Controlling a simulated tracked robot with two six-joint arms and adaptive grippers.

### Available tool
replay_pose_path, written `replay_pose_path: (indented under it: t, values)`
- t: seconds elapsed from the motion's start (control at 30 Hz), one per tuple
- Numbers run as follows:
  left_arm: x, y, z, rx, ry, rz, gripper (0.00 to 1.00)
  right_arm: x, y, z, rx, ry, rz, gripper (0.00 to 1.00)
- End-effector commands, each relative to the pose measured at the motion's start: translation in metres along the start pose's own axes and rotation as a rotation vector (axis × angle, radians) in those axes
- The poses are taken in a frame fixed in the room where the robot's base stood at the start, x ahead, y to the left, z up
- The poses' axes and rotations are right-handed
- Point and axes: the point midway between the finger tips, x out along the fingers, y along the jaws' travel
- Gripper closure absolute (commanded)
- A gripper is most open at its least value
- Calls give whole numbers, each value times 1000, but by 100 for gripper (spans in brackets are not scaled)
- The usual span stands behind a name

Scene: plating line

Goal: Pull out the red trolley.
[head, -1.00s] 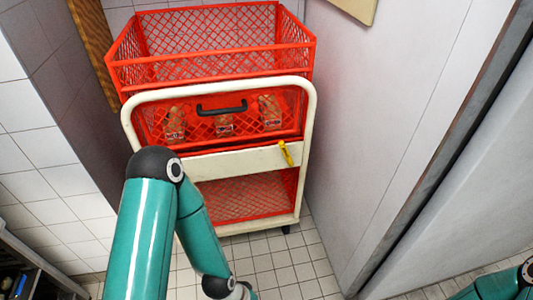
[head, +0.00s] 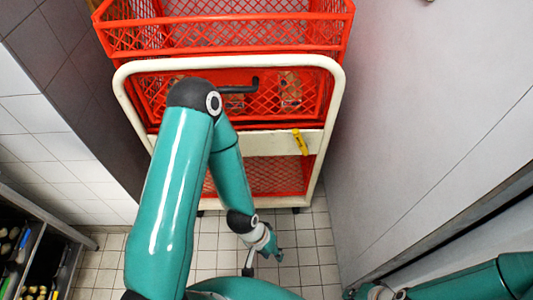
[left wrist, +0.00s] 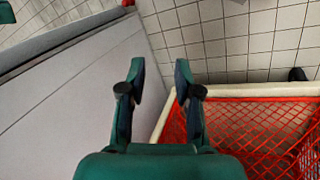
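The red trolley (head: 265,143) stands in a recess, with red mesh crates in a cream frame. It has a black handle (head: 241,89) and a yellow piece (head: 300,142) on its cream panel. My left arm hides part of its front, including the handle's left end. My left gripper (head: 271,243) appears in front of and below the trolley, apart from the handle. In the left wrist view its fingers (left wrist: 158,80) are spread and empty, with the trolley's mesh (left wrist: 255,130) at lower right. My right gripper (head: 352,293) is at the bottom edge, partly cut off.
A dark tiled wall (head: 90,85) stands close on the trolley's left and a grey panel (head: 430,110) on its right. A rack with bottles (head: 25,240) is at lower left. Tiled floor (head: 310,235) in front of the trolley is clear.

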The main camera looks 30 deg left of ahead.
Motion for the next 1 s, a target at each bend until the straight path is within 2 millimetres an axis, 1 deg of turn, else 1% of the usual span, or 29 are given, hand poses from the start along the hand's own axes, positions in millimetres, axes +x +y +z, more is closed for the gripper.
replay_pose_path:
  t: [0.07, 0.17, 0.27, 0.37, 0.4, 0.47, 0.5, 0.57, 0.6, 0.7, 0.8, 0.83, 0.9, 1.0]
  values:
    - [0, 0, 0, 3, 0, 1, 67, 0, 0, 0, 0, 0, 0, 100]
    - [1, 2, -10, 49, 8, 8, 67, 5, 2, 0, 0, 0, 0, 100]
    - [0, 8, -34, 181, 17, 21, 67, 16, 6, 0, 0, 0, 0, 100]
    - [-10, 12, -71, 409, 29, 10, 67, 33, 12, 0, 0, 0, 0, 100]
    - [-17, 12, -88, 519, 32, -11, 67, 40, 14, 0, 0, 0, 0, 100]
    - [-34, 8, -114, 689, 36, -64, 67, 52, 19, 0, 0, 0, 0, 100]
    - [-48, 5, -132, 797, 36, -113, 67, 58, 21, 0, 0, 0, 0, 100]
    - [-73, -3, -156, 940, 30, -202, 67, 68, 25, 0, 0, 0, 0, 100]
    - [-91, -9, -170, 1019, 24, -266, 67, 74, 27, -1, 0, 0, 0, 100]
    - [-133, -23, -195, 1148, 1, -406, 67, 82, 30, -1, 0, 0, 0, 100]
    - [-162, -31, -208, 1212, -20, -499, 67, 86, 31, -1, 0, 0, 0, 100]
    - [-168, -32, -210, 1222, -24, -517, 67, 87, 31, -1, 0, 0, 0, 100]
    - [-177, -35, -213, 1235, -32, -543, 67, 87, 31, -1, 0, 1, 0, 100]
    - [-180, -36, -214, 1240, -38, -553, 67, 86, 31, -1, 0, 1, 0, 100]
